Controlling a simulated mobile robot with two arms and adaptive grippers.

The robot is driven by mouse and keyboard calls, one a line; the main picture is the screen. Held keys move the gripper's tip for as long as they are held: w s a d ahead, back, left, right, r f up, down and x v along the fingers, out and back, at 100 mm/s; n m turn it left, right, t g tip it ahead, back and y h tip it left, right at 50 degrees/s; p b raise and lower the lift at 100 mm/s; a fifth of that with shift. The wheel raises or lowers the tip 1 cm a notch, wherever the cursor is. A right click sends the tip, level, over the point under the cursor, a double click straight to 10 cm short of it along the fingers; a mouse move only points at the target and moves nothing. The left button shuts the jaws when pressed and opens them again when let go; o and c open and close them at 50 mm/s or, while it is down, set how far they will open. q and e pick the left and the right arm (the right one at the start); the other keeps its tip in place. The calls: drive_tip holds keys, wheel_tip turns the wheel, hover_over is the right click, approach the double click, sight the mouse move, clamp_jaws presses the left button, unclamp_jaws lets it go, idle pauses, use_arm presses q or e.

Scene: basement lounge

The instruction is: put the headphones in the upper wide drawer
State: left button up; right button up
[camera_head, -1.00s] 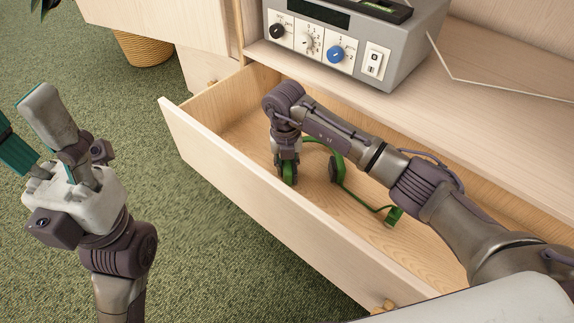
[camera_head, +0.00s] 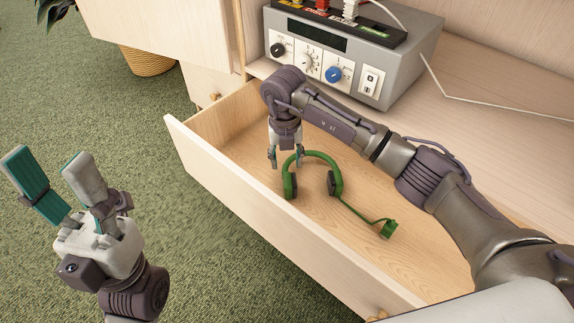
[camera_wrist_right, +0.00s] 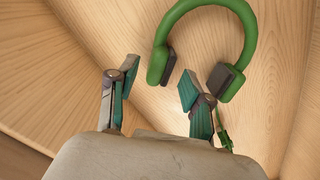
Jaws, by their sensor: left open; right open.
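The green headphones (camera_head: 318,158) with dark ear pads lie on the floor of the open wide drawer (camera_head: 215,165). Their cable runs right to a green plug (camera_head: 387,229). My right gripper (camera_head: 285,160) is over the drawer, open and empty, just left of the headphones. In the right wrist view the headphones (camera_wrist_right: 238,12) lie beyond the two parted fingertips (camera_wrist_right: 158,82), with nothing held between them. My left gripper (camera_head: 52,185) is open and empty, outside the drawer over the carpet at the left.
A grey device (camera_head: 350,55) with knobs stands on the wooden surface behind the drawer, a white cable (camera_head: 445,85) running from it. A wicker basket (camera_head: 148,60) stands on the green carpet (camera_head: 130,110) at the back left. The drawer's right part is partly hidden by my right arm.

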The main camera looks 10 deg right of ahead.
drive_tip(key=shift+r+p, duration=0.5)
drive_tip(key=shift+r, duration=1.35)
